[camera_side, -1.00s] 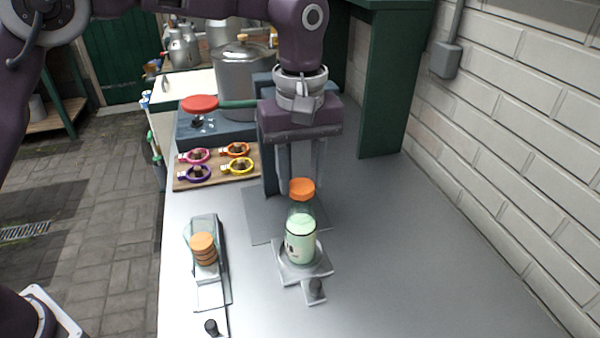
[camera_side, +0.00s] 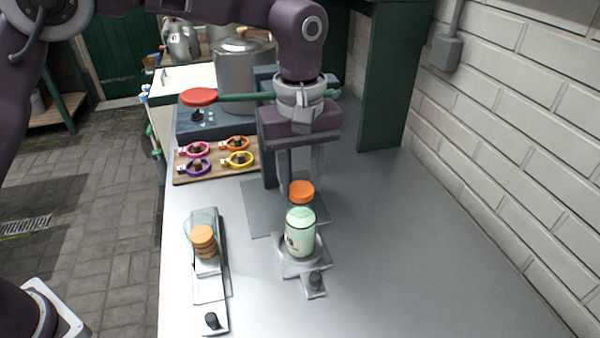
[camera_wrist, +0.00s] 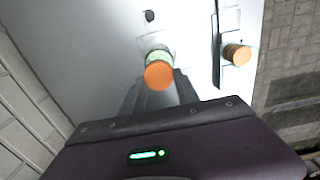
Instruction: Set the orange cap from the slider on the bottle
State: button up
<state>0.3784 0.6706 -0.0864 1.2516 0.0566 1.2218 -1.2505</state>
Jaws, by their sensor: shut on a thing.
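My gripper (camera_side: 302,186) points down and is shut on an orange cap (camera_side: 302,192). The cap also shows between the fingertips in the wrist view (camera_wrist: 158,76). The bottle (camera_side: 300,234), with pale green sides and a dark mark, stands upright in a grey holder (camera_side: 315,262). The cap is at the bottle's top in the side view; I cannot tell if it touches or is seated, as the cap hides the mouth. The slider (camera_side: 210,288), left of the bottle, holds a stack of orange caps (camera_side: 204,242).
A wooden board (camera_side: 215,173) with several coloured rings lies behind the slider. A red disc (camera_side: 199,97) and a large metal pot (camera_side: 243,75) stand further back. A green shelf post (camera_side: 384,95) and brick wall are on the right. The counter right of the bottle is clear.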

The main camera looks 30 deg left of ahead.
jog(key=shift+f, duration=0.1)
dwell(0.5)
jog(key=shift+f, duration=0.15)
jog(key=o, duration=1.4)
jog(key=shift+c, duration=0.2)
jog(key=shift+c, duration=0.6)
